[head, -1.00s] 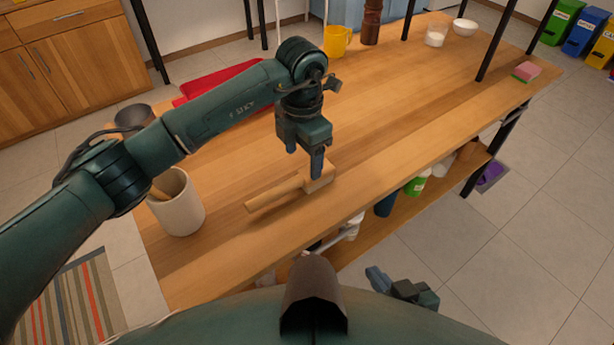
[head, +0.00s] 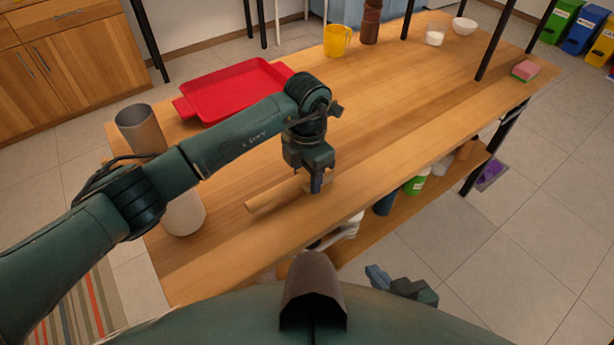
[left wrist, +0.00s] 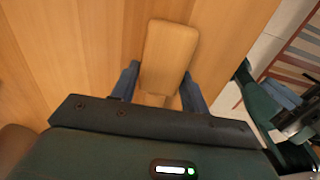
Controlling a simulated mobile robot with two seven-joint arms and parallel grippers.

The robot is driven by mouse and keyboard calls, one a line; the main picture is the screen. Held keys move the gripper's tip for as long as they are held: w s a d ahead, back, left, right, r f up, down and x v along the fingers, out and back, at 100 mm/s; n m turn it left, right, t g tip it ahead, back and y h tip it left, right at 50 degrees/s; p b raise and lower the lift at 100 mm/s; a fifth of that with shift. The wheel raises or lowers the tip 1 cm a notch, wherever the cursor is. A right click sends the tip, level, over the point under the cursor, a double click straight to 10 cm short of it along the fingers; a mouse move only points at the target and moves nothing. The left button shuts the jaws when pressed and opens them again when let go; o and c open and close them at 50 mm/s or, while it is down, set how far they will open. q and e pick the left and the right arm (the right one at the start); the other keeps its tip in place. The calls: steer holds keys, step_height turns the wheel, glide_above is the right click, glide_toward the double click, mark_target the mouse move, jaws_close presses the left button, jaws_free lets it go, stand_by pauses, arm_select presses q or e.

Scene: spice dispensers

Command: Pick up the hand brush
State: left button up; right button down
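The hand brush is light wood and lies on the wooden table; its handle (head: 272,193) points to the left in the head view. My left gripper (head: 316,186) points down over the brush's wider head and hides much of it. In the left wrist view the brush's wooden block (left wrist: 168,55) shows at and beyond the fingertips of my left gripper (left wrist: 158,78). The fingers are apart, one on each side of the brush, and a small gap shows at the left finger. My right gripper (head: 400,286) is low in the head view, away from the table; its finger opening is unclear.
A red tray (head: 235,90), a grey cup (head: 140,125) and a pale crock (head: 184,213) stand left on the table. A yellow mug (head: 337,41) and a brown grinder (head: 371,22) stand at the back. A lower shelf holds bottles. The table's right half is mostly clear.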

arm_select(q)
steer(key=c, duration=0.7)
steer(key=shift+o, duration=0.2)
steer(key=shift+r, duration=0.15)
